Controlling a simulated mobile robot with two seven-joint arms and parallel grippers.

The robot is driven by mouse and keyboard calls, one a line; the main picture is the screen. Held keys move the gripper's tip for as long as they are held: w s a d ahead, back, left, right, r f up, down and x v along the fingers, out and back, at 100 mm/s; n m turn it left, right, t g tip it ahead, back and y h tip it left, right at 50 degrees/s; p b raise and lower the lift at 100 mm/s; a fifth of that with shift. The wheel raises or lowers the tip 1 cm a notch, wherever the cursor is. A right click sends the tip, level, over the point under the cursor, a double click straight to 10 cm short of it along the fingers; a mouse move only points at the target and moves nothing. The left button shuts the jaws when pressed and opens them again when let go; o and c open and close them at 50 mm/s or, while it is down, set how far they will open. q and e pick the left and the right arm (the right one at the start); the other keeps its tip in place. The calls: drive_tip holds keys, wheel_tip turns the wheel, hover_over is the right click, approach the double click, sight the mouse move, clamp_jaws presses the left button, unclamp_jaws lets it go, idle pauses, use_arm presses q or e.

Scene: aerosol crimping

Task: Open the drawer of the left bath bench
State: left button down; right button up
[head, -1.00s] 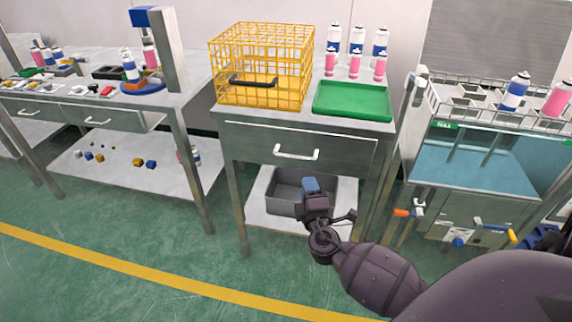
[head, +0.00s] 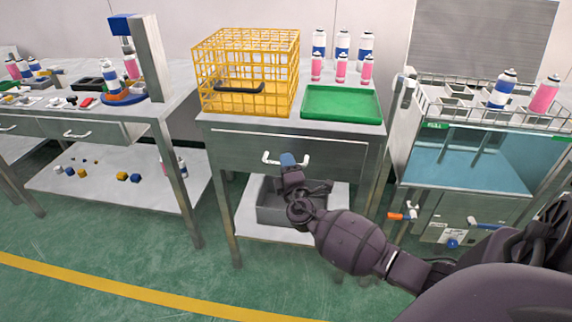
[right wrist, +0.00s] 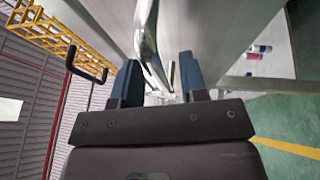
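The grey metal bench (head: 362,134) with a wide drawer (head: 340,152) stands in the middle of the head view. The drawer front looks flush with the bench, so it appears shut. Its silver bar handle (head: 270,158) is partly covered by my right gripper (head: 288,160), whose blue fingertips are at the bar. In the right wrist view the handle (right wrist: 147,38) runs into the gap between the two blue fingers of my right gripper (right wrist: 161,78). The fingers are apart, and I see no clear grip on the bar. My left gripper is not in view.
A yellow wire basket (head: 246,72) and green tray (head: 342,103) sit on the bench, with several cans behind. A grey bin (head: 262,205) stands on its lower shelf. The water bath (head: 465,160) is at right, another bench (head: 65,125) at left. Green floor lies in front.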

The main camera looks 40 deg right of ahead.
drive_tip(key=shift+w+d, duration=0.2)
drive_tip(key=shift+w, duration=0.15)
clamp_jaws()
drive_tip(key=shift+s+a, duration=0.1)
drive_tip(key=s+a, duration=1.8)
drive_tip(key=a, duration=0.3)
drive_tip(key=shift+s+a, duration=0.3)
drive_tip(key=shift+a, duration=0.1)
unclamp_jaws()
